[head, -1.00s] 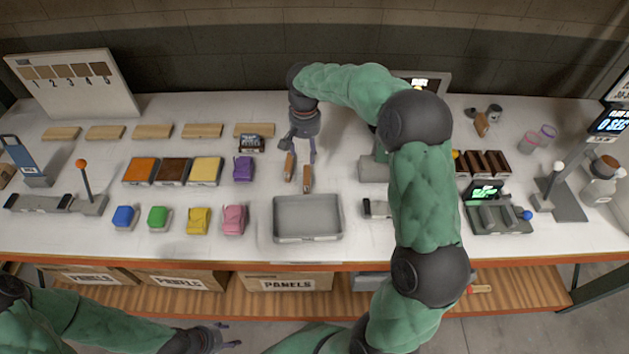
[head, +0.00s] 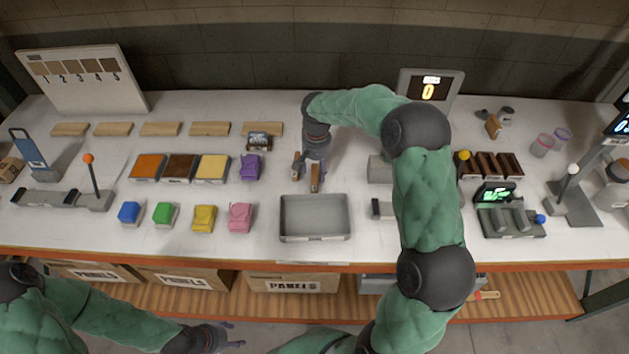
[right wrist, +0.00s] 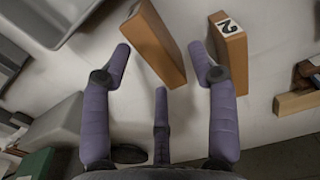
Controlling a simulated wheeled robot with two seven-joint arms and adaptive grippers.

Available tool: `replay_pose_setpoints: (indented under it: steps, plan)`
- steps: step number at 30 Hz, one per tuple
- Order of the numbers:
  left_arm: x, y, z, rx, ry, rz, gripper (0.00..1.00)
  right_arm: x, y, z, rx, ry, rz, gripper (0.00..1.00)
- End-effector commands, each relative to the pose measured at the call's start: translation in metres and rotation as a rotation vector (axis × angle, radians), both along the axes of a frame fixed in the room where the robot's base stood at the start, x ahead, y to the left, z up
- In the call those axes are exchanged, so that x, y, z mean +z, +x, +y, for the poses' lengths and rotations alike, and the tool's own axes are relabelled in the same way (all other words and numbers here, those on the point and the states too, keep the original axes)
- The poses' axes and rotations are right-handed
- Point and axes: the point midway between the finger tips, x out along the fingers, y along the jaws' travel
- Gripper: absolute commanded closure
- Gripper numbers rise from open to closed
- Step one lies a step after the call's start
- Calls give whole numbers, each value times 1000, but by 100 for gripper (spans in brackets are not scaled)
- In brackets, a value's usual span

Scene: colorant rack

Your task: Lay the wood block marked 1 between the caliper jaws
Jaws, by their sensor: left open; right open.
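Two brown wood blocks stand near the middle of the table behind the grey tray. One, the rear-left block (head: 296,168), and the front-right block (head: 315,180) are side by side. My right gripper (head: 313,164) is open over the front-right block. No 1 can be read. A grey device with a green display (head: 510,218), possibly the caliper, has upright grey jaws. My left gripper (head: 228,338) is open below the table edge.
The grey tray (head: 314,238) lies in front of the blocks. Coloured pads and several tan planks (head: 210,129) fill the left half. Another brown block (head: 493,127) stands at the back right. My right arm covers part of the table right of the tray.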

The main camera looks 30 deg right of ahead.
Motion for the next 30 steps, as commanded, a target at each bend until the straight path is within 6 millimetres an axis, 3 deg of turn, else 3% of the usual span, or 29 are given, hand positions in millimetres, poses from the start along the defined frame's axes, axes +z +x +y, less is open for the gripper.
replay_pose_setpoints:
  steps: [3, 11, 17, 30]
  plan:
    - [-4, 0, 0, 0, 0, 0, 46, -15, 0, 0, 0, 1, 1, 40]
    - [-4, 0, 0, 0, 0, 0, 46, -16, 0, 0, 0, 0, -1, 43]
    - [-4, 0, 0, 0, 0, 0, 46, -16, 0, 0, 0, -1, -1, 100]
    - [-3, 0, 0, 0, 0, 0, 46, -12, 1, 0, -1, 0, -2, 100]
